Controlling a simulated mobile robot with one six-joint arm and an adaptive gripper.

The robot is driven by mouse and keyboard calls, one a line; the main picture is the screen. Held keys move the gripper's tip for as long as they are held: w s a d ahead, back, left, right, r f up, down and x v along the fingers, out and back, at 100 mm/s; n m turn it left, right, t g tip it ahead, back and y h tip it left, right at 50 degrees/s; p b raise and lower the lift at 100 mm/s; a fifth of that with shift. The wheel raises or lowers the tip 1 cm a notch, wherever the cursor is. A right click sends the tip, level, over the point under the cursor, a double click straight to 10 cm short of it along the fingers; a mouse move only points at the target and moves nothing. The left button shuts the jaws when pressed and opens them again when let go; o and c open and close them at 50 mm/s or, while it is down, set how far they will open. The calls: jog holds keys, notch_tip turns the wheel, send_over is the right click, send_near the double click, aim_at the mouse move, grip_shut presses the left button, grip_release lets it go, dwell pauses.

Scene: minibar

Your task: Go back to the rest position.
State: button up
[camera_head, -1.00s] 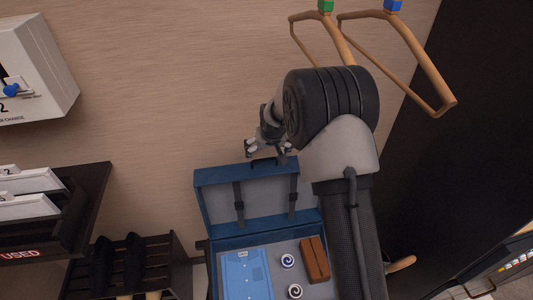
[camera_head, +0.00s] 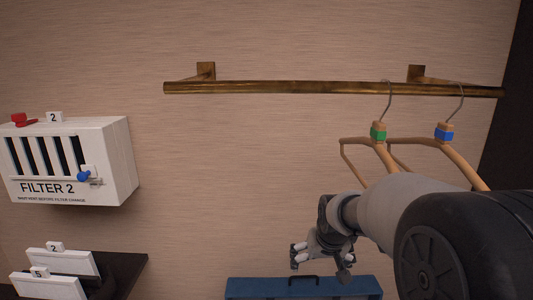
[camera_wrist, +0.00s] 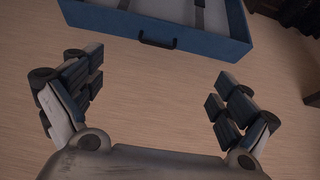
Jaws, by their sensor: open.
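My gripper (camera_head: 322,254) is in the lower right of the head view, in front of the wall and above the blue suitcase. In the wrist view its two fingers (camera_wrist: 151,102) are spread wide with nothing between them. The blue suitcase (camera_head: 300,288) shows only its upper edge and handle at the bottom of the head view. In the wrist view the suitcase (camera_wrist: 238,48) lies beyond the fingertips, apart from them, with its dark handle near the middle.
Two wooden hangers with green (camera_head: 379,133) and blue (camera_head: 444,133) tags hang from a brass rail (camera_head: 300,88), close to my arm. A white filter box (camera_head: 112,165) is on the wall at left. White numbered pieces (camera_head: 60,262) sit on a dark shelf (camera_head: 122,268) below it.

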jog(key=s+r+b, duration=0.1)
jog(key=s+r, duration=0.2)
jog(key=s, duration=0.5)
jog(key=s+r+b, duration=0.1)
jog(key=s+r, duration=0.3)
jog(key=s, duration=0.4)
jog(key=s+f, duration=0.3)
jog(key=s, duration=1.4)
jog(key=shift+g+b, duration=0.3)
jog(key=shift+b, duration=0.15)
jog(key=shift+d, duration=0.1)
